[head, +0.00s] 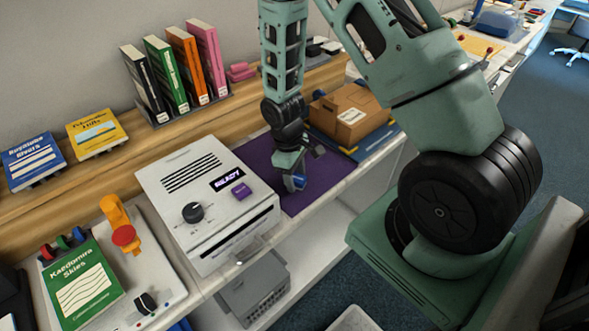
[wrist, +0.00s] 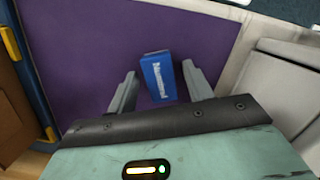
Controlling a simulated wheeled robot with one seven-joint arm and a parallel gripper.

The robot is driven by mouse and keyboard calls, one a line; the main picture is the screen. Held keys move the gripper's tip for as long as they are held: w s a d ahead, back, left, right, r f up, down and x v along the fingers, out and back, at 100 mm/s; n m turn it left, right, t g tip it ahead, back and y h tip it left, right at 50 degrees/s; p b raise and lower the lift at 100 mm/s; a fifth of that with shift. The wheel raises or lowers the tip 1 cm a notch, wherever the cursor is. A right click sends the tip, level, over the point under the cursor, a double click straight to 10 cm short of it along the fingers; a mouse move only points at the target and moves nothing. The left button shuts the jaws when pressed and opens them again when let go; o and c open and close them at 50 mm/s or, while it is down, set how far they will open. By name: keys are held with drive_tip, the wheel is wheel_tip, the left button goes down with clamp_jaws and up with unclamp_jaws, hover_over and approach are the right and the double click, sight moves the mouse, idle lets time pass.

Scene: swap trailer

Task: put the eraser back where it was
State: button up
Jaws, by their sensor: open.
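The eraser looks to be the small blue block with white lettering (wrist: 158,77) in the wrist view, resting on a purple mat (wrist: 95,50). In the head view the blue block (head: 299,182) shows just under my gripper (head: 297,173), partly hidden by it. In the wrist view my gripper (wrist: 160,88) is open, with one finger on each side of the block's near part. I cannot tell how high the fingertips are above the mat.
A white machine (head: 207,200) with a knob stands left of the mat. A cardboard box (head: 350,110) sits behind right. Upright books (head: 175,70) stand on the back ledge. A green book (head: 82,283) lies front left. The mat's middle is mostly clear.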

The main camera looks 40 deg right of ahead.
wheel_tip(320, 180, up, 12)
drive_tip(key=w+b, duration=0.2)
drive_tip(key=s+a+r+n+t, duration=0.1)
drive_tip(key=s+a+r, duration=0.3)
drive_tip(key=a, duration=0.4)
drive_tip(key=s+a+r+n, duration=0.1)
drive_tip(key=s+a+r, duration=0.2)
drive_tip(key=a, duration=0.4)
drive_tip(key=s+a+r, duration=0.2)
drive_tip(key=s+a, duration=0.1)
drive_tip(key=s, duration=0.3)
drive_tip(key=s+a+r+n+y, duration=0.1)
drive_tip(key=s+a+r, duration=0.1)
drive_tip(key=s+a, duration=0.2)
drive_tip(key=s, duration=0.3)
drive_tip(key=shift+a+r+t, duration=0.15)
drive_tip(key=shift+a+t, duration=0.15)
